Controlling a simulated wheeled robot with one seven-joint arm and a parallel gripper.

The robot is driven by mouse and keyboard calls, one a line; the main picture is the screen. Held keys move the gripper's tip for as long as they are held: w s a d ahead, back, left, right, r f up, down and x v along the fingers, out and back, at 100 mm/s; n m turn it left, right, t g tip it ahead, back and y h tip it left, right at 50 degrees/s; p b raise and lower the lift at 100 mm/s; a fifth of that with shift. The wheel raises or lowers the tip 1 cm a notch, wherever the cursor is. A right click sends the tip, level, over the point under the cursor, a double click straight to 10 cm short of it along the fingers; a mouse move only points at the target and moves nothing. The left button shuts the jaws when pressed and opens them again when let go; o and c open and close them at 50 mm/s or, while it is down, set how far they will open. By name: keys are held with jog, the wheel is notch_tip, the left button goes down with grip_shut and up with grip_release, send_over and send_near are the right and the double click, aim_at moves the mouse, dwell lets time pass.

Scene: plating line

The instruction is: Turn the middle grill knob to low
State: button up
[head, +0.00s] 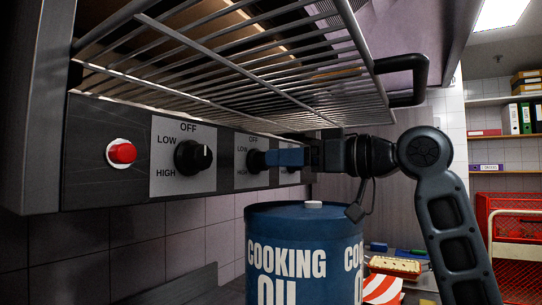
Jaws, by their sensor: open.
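The grill's dark control panel (85,150) carries a row of black knobs on pale plates marked OFF, LOW and HIGH. The middle knob (255,161) is right of the nearest knob (193,157). My gripper (273,158), with blue fingers, comes in from the right and is open at the middle knob. The fingers overlap the knob's right side, and I cannot tell whether they touch it. Its pointer is hidden, so its setting cannot be read. A further plate to the right is mostly hidden behind my gripper.
A wire grill rack (240,75) with a dark handle (412,85) juts out just above my gripper. A blue cooking oil drum (300,225) stands below it. A red button (122,151) is at the panel's left. A food tray (395,266) lies beyond the drum.

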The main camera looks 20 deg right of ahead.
aim_at(261, 161)
jog(key=shift+p+x, duration=0.4)
jog(key=shift+x, duration=1.7)
jog(key=shift+c, duration=0.2)
jog(key=c, duration=1)
